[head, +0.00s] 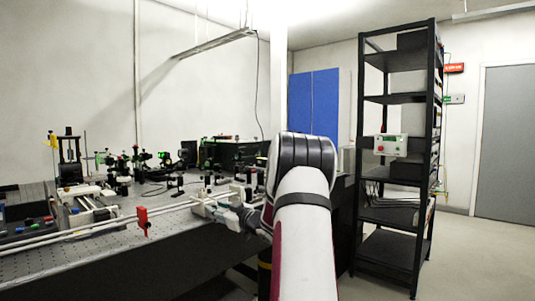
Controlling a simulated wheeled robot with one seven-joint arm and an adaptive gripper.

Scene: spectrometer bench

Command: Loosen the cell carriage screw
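Two long pale rails (95,232) run along the front of the optical bench. A light-coloured carriage-like block (207,207) sits at their right end; I cannot tell for sure that it is the cell carriage. No screw can be made out at this size. My gripper (236,214) is at the bench's right front, close beside this block. My own arm hides much of that area. I cannot tell whether the gripper touches anything, or whether its fingers are open or shut.
A red piece (143,217) stands up at the rails' middle. Several small optical mounts (165,158) stand behind on the perforated bench top (25,265). A pale device (88,212) sits at the left. A black shelf rack (436,130) stands right of my arm, with open floor beyond.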

